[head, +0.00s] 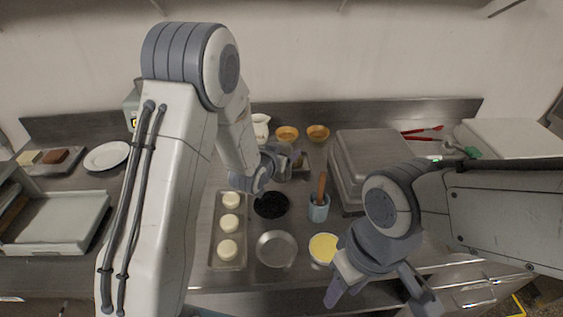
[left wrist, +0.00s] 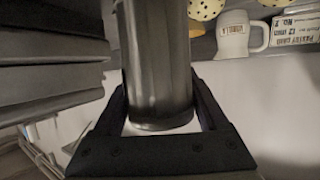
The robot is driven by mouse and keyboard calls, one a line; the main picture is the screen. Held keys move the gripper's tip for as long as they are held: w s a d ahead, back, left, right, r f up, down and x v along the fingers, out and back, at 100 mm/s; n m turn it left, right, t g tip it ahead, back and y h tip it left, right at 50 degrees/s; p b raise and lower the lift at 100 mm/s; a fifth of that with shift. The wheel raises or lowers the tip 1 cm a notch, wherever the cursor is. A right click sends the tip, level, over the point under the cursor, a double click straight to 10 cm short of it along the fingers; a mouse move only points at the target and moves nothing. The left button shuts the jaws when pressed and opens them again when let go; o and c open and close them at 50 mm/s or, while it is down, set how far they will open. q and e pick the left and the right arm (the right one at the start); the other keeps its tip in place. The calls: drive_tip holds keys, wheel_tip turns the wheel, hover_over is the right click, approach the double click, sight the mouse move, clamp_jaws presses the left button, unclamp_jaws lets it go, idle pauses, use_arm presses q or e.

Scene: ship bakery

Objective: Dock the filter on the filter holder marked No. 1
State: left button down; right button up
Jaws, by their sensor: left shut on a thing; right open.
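My left gripper (head: 284,160) is over the back middle of the counter. In the left wrist view, its two fingers (left wrist: 162,108) are shut on a dark grey cylinder (left wrist: 158,58), which looks like the filter. Its far end runs out of the top of that view. In the head view the cylinder is mostly hidden by my gripper and cannot be made out clearly. My right gripper (head: 380,292) is open and empty at the counter's front edge. I cannot make out a filter holder marked No. 1; a grey device with a yellow mark (head: 133,121) is partly hidden behind my left arm.
A tray of dough rounds (head: 228,265), a black round dish (head: 271,205), a metal pan (head: 277,249), a yellow-filled bowl (head: 323,248) and a blue utensil cup (head: 318,210) crowd the middle. A large metal box (head: 372,150) stands right. A white mug (left wrist: 238,36) stands beside a labelled box (left wrist: 296,27).

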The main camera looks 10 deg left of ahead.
use_arm(q)
drive_tip(key=shift+a+f, duration=0.1)
drive_tip(key=shift+f, duration=1.9)
drive_tip(key=shift+s+f, duration=0.1)
drive_tip(key=shift+f, duration=0.05)
drive_tip(key=shift+c, duration=1.3)
unclamp_jaws()
drive_tip(key=shift+o, duration=1.3)
